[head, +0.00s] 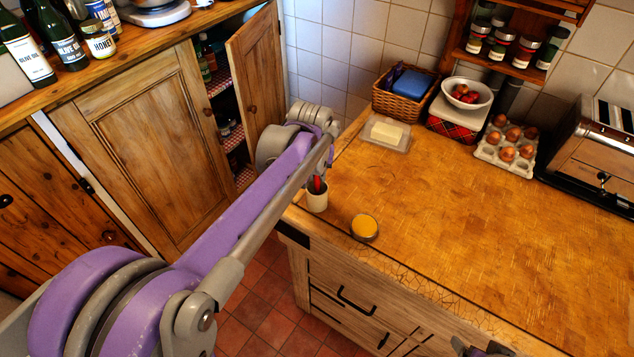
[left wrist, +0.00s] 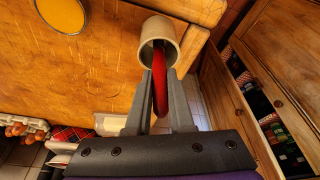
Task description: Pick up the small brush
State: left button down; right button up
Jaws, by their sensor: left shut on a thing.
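The small brush shows as a red handle (left wrist: 160,84) in the left wrist view, with one end inside a beige cup (left wrist: 159,42). Its bristles are hidden. My left gripper (left wrist: 160,92) is shut on the red handle, one grey finger on each side, just outside the cup's mouth. In the head view the cup (head: 317,199) stands near the left corner of the wooden counter, and a bit of the red brush (head: 317,184) shows above it under my left gripper (head: 322,172). A grey and purple part of my right arm shows at the bottom edge; its fingers cannot be made out.
A small bowl of orange-yellow contents (head: 364,227) stands right of the cup. A butter dish (head: 386,132), wicker basket (head: 404,92), egg tray (head: 506,145) and toaster (head: 597,150) are farther back. The counter's middle is clear. An open cupboard door (head: 257,80) stands at the left.

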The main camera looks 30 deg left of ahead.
pick_arm(q)
jog(key=shift+r, duration=0.1)
dwell(0.3)
notch_tip(320, 180, up, 10)
jog(key=shift+f, duration=0.1)
pick_arm(e)
jog(key=shift+w+r, duration=0.15)
jog(key=shift+r, duration=0.2)
pick_arm(q)
jog(key=shift+p, duration=0.3)
dwell(1.9)
